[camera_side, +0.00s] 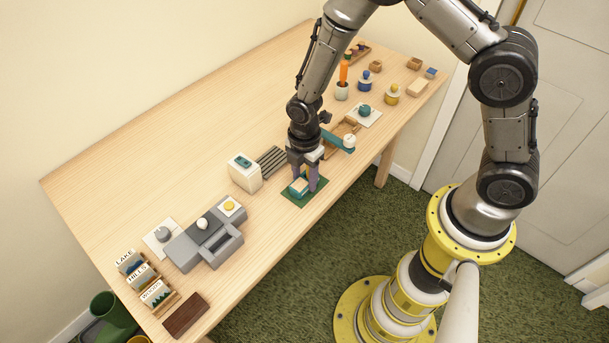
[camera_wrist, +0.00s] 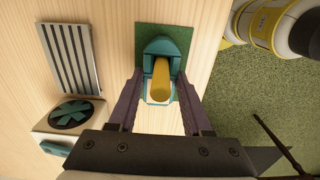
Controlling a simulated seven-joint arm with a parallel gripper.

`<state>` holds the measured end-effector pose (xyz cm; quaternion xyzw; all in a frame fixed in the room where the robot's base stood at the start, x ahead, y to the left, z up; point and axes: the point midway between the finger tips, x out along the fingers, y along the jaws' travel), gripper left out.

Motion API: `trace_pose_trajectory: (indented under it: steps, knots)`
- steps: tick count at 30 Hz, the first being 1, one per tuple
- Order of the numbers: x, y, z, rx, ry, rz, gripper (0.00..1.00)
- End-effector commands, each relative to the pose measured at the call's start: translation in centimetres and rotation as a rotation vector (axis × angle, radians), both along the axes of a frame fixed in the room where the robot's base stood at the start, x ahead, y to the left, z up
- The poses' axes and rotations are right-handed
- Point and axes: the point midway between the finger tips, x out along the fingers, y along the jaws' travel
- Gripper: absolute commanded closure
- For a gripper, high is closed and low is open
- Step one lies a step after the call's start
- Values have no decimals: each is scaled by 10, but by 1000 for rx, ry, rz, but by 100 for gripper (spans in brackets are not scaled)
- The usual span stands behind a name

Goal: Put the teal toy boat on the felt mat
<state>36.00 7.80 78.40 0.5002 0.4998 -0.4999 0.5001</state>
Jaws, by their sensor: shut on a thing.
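The teal toy boat (camera_side: 298,187) has a white part and a yellow cylinder on top, seen from above in the wrist view (camera_wrist: 150,48). My gripper (camera_side: 303,187) points down and is shut on the boat, with one finger on each side of it in the wrist view (camera_wrist: 160,75). The dark green felt mat (camera_side: 302,202) lies flat near the table's front edge, directly under the boat; its far part shows in the wrist view (camera_wrist: 145,30). I cannot tell whether the boat's underside touches the mat. The fingers hide part of the boat.
A white box with a teal top piece (camera_side: 244,173) and a dark slatted rack (camera_side: 271,160) stand close to the mat's left and back. A grey stepped unit (camera_side: 205,238) is further left. Cups and small items (camera_side: 365,82) stand to the right. The table's back is bare.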

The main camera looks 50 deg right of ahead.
Motion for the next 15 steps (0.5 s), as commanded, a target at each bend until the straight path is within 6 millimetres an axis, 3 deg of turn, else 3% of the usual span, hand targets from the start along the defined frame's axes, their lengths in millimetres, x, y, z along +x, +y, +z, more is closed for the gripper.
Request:
trace_pose_trajectory:
  steps: [1,2,6,15]
  knots:
    - [0,0,-2,0,1,0,100]
    - [0,0,-2,0,1,0,45]
    - [0,0,-1,0,1,0,21]
    - [0,0,0,0,0,0,21]
